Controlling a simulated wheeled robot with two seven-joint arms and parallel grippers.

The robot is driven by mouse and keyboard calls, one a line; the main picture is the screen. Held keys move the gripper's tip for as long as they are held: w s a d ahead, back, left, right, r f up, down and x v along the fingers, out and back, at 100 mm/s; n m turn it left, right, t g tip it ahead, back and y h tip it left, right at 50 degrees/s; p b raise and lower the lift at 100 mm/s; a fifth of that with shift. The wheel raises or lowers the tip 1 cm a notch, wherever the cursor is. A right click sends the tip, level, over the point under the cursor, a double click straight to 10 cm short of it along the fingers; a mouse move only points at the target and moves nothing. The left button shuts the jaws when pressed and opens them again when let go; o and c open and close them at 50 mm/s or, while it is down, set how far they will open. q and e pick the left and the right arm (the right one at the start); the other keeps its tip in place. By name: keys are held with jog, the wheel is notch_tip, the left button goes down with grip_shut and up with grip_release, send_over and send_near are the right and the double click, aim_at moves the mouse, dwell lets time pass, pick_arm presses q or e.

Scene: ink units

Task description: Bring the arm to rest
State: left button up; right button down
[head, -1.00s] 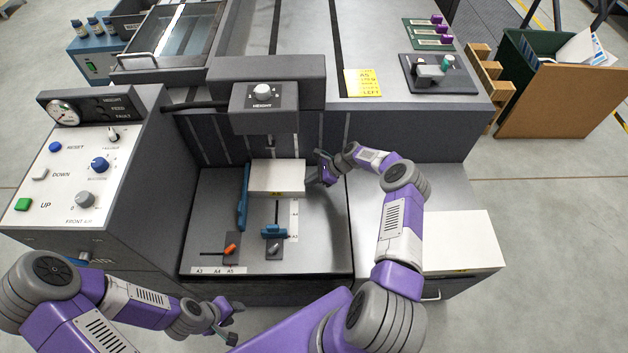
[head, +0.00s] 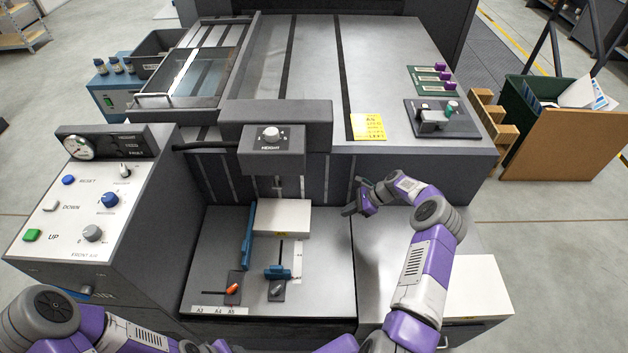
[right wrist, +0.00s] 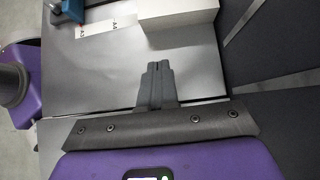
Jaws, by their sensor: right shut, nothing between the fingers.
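My right arm (head: 428,270) is purple and grey and reaches in from the lower right. Its gripper (head: 347,211) is above the feed tray, to the right of the white paper stack (head: 284,217) and apart from it. In the right wrist view the gripper's two grey fingers (right wrist: 157,68) are together with nothing between them, and the stack (right wrist: 178,12) shows beyond. My left arm (head: 110,330) lies along the lower left edge; its gripper is cut off or too unclear at the bottom edge to read.
The feed tray (head: 325,285) holds a tall blue side guide (head: 248,236) and a small blue back stop (head: 278,272). The control panel (head: 75,215) stands at left. The height head (head: 272,150) overhangs the stack. A second white stack (head: 480,288) lies at right.

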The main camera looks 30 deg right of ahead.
jog(key=s+a+f+n+g, duration=0.1)
jog(key=s+a+n, duration=0.1)
jog(key=a, duration=0.5)
jog(key=s+a+f+n+g+h+p, duration=0.1)
jog(key=a+n, duration=0.3)
jog(key=a, duration=0.4)
jog(key=s+a+f+n+g+p, duration=0.1)
jog(key=s+a+f+n, duration=0.1)
jog(key=a, duration=0.6)
jog(key=shift+s+n+h, duration=0.4)
jog(key=shift+s+n, duration=0.15)
jog(key=shift+n, duration=0.55)
jog(key=s+a+r+n, duration=0.1)
jog(key=s+a+n, duration=0.2)
jog(key=s, duration=0.3)
jog(key=s+a+r+n+h+p, duration=0.1)
jog(key=s+a+n, duration=0.2)
jog(key=s, duration=0.3)
jog(key=s+a+r+n+h, duration=0.1)
jog(key=s+a+r+n, duration=0.1)
jog(key=s, duration=0.4)
jog(key=a+n, duration=0.1)
jog(key=n, duration=0.1)
jog(key=shift+s+a+n+g+p, duration=0.25)
jog(key=shift+s+n+g+p, duration=0.05)
jog(key=shift+n, duration=0.1)
